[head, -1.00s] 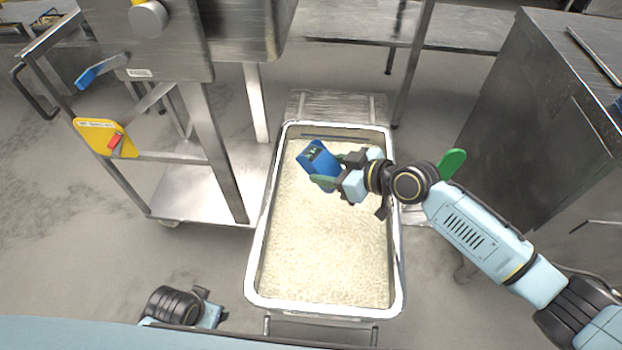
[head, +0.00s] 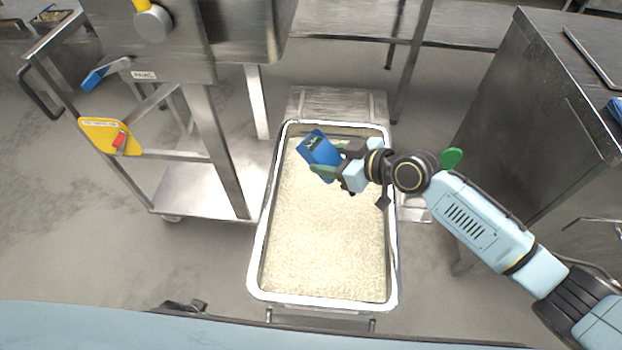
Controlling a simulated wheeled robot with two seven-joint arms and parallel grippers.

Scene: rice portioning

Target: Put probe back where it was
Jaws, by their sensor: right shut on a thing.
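The probe (head: 318,148) is a blue handheld device with a small dark display on its upper face. My right gripper (head: 330,168) is shut on it and holds it tilted over the far part of the rice bin (head: 254,270). The probe's lower end and any tip are hidden, so I cannot tell whether it touches the rice (head: 325,240). Part of my left arm (head: 182,307) shows at the bottom edge; its fingertips cannot be made out.
A steel machine on a wheeled frame (head: 212,140) stands left of the bin, with a yellow plate (head: 108,136) and a blue lever (head: 95,78). A steel cabinet (head: 510,130) stands at the right, with a blue object (head: 615,108) at its top edge. Floor is clear at far left.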

